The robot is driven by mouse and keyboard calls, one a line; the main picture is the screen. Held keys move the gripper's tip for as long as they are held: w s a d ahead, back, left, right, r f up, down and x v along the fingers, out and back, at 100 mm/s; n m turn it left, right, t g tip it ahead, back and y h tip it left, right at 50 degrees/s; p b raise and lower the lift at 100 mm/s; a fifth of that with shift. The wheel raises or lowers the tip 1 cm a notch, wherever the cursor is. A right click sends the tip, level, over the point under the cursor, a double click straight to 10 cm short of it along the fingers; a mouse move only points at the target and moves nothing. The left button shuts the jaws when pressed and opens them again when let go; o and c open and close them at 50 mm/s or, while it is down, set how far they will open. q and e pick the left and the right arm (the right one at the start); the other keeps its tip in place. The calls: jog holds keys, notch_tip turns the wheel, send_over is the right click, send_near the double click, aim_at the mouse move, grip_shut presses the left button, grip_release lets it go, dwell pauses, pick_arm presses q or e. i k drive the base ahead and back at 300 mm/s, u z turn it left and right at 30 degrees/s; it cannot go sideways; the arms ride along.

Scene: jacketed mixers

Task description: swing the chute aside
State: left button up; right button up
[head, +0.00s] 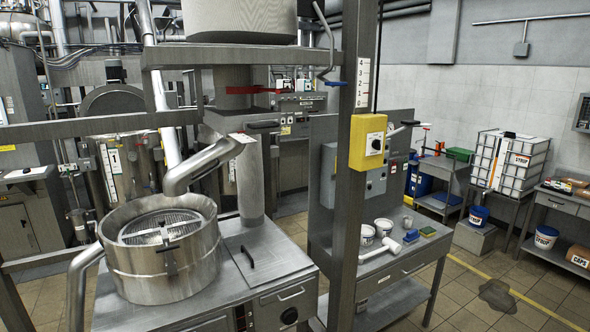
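The chute appears to be the bent grey metal tube (205,165) in the middle left of the head view. Its upper end rests near the top of an upright grey cylinder (250,185). Its lower end hangs over the back of a round steel vessel (165,268). A wire grate (160,227) covers the mouth of the vessel. I cannot tell whether the chute touches the vessel's rim. Neither of my grippers shows in this view.
The vessel stands on a steel cabinet (245,265) with a black handle on top. A steel post (349,215) with a yellow switch box (368,142) stands to its right. A bench (400,268) holds tubs and a white mallet. A dark puddle (497,296) lies on the floor.

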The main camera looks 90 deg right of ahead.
aim_at(176, 182)
jog(key=z, duration=2.1)
